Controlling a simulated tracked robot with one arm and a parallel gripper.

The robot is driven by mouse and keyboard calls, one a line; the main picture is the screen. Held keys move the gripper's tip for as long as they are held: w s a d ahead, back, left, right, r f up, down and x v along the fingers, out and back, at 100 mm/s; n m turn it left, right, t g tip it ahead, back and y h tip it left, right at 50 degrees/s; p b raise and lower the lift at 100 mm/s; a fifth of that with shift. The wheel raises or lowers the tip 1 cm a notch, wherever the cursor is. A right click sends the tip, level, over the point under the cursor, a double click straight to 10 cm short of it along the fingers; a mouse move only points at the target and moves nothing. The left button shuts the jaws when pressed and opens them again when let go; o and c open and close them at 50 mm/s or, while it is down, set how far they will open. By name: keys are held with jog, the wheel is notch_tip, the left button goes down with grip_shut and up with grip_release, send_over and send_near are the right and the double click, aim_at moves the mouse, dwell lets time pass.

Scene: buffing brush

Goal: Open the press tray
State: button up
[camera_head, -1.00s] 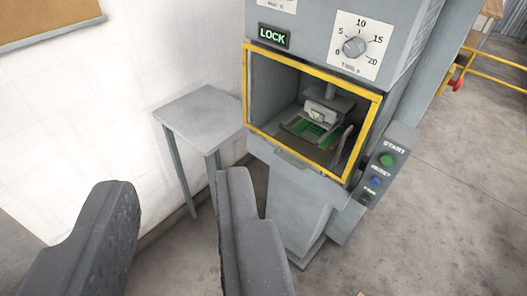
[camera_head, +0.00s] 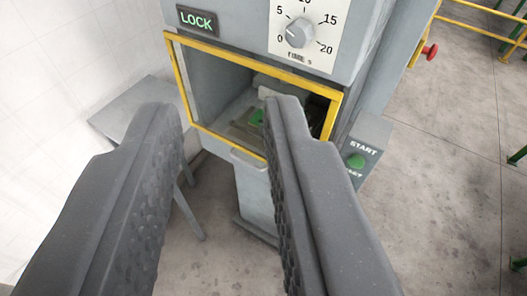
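The grey press (camera_head: 215,60) stands ahead with a yellow-framed opening (camera_head: 181,84) in its front. Inside the opening, part of the press tray with a green patch (camera_head: 256,118) shows, mostly hidden by my right finger. A light handle (camera_head: 246,160) sticks out below the yellow frame, just left of my right finger. My gripper (camera_head: 222,108) is open, its two dark fingers wide apart with nothing between them but the view of the press. The handle lies between the fingers in the picture; I cannot tell how far beyond them it is.
A lit LOCK sign (camera_head: 197,20) and a timer dial (camera_head: 300,34) are above the opening. A green START button (camera_head: 356,161) is on a panel at the right. A small grey table (camera_head: 125,105) stands left, by the white wall.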

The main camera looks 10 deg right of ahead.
aim_at(243, 160)
jog(key=w+a+f+m+t+y+b, duration=0.1)
jog(key=w+a+f+m+y+b, duration=0.15)
jog(key=w+a, duration=0.4)
jog(key=w+a+f+m+t+y+b, duration=0.2)
jog(key=w+a+f, duration=0.1)
jog(key=w, duration=0.6)
jog(key=w+a+f+m+h+b, duration=0.2)
jog(key=w+f+m+h+b, duration=0.1)
jog(key=w+f+m, duration=0.6)
jog(key=w+f+m+g+h+b, duration=0.1)
jog(key=w+f+m+h+b, duration=0.35)
jog(key=f, duration=1.35)
jog(key=d+f+m+g+h+b, duration=0.1)
jog(key=d+f+m+g+h, duration=0.2)
jog(key=f, duration=0.8)
jog(key=d+f+m+g+h, duration=0.1)
jog(key=f+m+g+h, duration=0.2)
jog(key=f, duration=0.8)
jog(key=shift+m+t, duration=0.6)
jog(key=b+x, duration=0.2)
jog(key=x, duration=1.1)
jog(key=shift+w+a, duration=0.1)
jog(key=shift+w, duration=0.1)
